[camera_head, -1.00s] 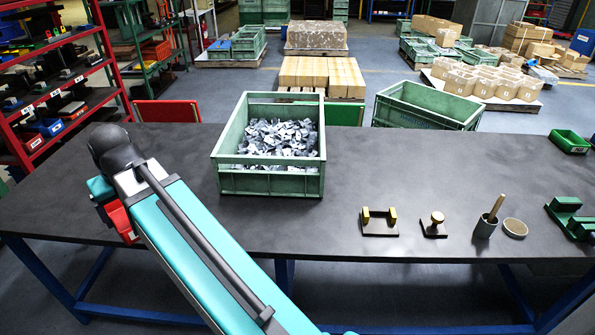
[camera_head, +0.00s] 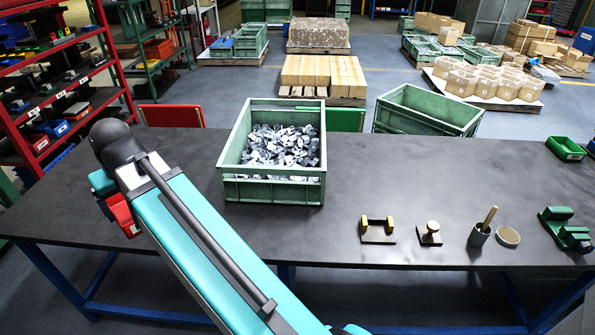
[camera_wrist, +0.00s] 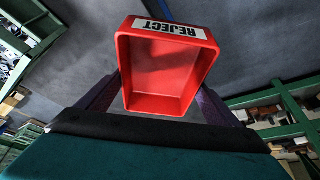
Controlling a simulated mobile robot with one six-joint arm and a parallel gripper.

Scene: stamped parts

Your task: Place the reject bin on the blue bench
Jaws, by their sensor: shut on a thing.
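The reject bin (camera_wrist: 167,68) is a red open box with a white "REJECT" label, which reads upside down in the wrist view. My gripper (camera_wrist: 158,100) is shut on it, with one dark finger at each side. In the head view the red bin (camera_head: 123,215) shows only in part beside my teal arm, which hides the rest. There it appears in front of the left part of the blue bench (camera_head: 400,185), which has a dark grey top and blue legs. I cannot tell how high the bin is above the top.
A green crate (camera_head: 272,190) of metal parts stands on the bench. Front right are a yellow-ended fixture (camera_head: 377,230), a small knobbed tool (camera_head: 430,233), a cup (camera_head: 479,235) and a green device (camera_head: 565,230). The bench's middle right is clear. A red rack (camera_head: 60,100) stands left.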

